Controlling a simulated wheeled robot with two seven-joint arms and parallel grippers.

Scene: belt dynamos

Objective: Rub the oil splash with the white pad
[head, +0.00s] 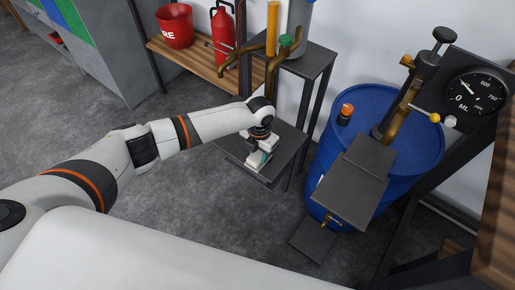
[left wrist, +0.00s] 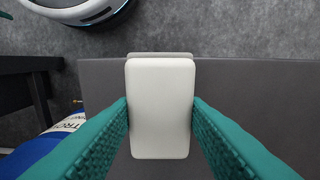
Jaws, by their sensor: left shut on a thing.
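The white pad (left wrist: 160,110) is a pale block with rounded corners, held between the teal fingers of my left gripper (left wrist: 160,125) in the left wrist view. A second pale edge shows just behind its top end. In the head view my left gripper (head: 258,156) points down over the low dark table (head: 228,150), with the pad (head: 257,160) at its tip. I cannot tell whether the pad touches the tabletop. No oil splash shows in either view; the pad and gripper hide part of the tabletop. My right gripper is not in view.
A blue drum (head: 400,130) with a pump and dial (head: 474,97) stands right of the table. A taller dark stand (head: 310,62) with brown pipes is behind. A red bucket (head: 175,26) and fire extinguisher (head: 222,35) are at a wooden shelf (head: 190,58). Floor at left is clear.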

